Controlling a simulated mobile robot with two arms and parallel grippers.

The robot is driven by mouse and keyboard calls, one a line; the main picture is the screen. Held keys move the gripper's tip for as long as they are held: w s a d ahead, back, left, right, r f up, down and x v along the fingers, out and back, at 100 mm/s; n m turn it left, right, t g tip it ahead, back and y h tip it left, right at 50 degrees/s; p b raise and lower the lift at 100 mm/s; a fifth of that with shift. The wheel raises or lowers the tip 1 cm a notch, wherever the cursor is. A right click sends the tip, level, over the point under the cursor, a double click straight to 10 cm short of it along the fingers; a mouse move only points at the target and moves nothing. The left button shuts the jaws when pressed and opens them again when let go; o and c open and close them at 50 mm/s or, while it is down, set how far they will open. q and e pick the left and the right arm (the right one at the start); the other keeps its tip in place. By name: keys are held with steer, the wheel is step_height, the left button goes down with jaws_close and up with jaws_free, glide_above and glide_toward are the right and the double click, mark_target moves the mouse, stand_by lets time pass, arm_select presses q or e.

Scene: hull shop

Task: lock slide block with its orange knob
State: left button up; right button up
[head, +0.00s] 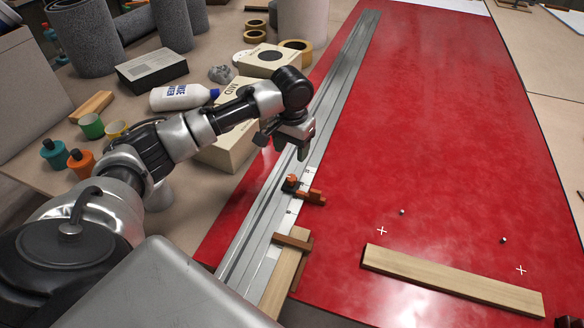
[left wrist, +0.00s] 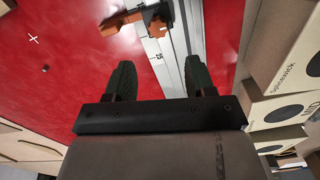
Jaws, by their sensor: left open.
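The slide block (head: 288,187) is a small dark block on the silver rail (head: 345,75), with an orange knob (head: 292,178) on top and an orange-brown arm (head: 312,198) reaching right over the red panel. In the left wrist view the slide block (left wrist: 150,13) is at the top, partly cut off, with its orange knob (left wrist: 158,27). My left gripper (head: 284,142) is open and empty above the rail, beyond the block and apart from it. In the left wrist view its fingers (left wrist: 159,68) stand apart with the rail and scale between them. My right gripper is not in view.
A wooden strip (head: 284,282) with a brown crosspiece (head: 292,242) lies by the rail's near end. A plank (head: 450,280) lies on the red panel (head: 430,130), which is mostly clear. Boxes (head: 222,150), a white bottle (head: 180,97) and pots (head: 90,126) crowd the left side.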

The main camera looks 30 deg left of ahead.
arm_select(q)
glide_above(292, 178)
step_height(292, 178, down, 5)
steer(key=shift+s+r, duration=0.15)
steer(key=shift+r, duration=0.05)
steer(key=f, duration=0.4)
steer(key=shift+w+a, duration=0.15)
steer(key=shift+w, duration=0.05)
steer(key=shift+f, duration=0.45)
steer(key=shift+c, duration=1.1)
steer(key=c, duration=0.7)
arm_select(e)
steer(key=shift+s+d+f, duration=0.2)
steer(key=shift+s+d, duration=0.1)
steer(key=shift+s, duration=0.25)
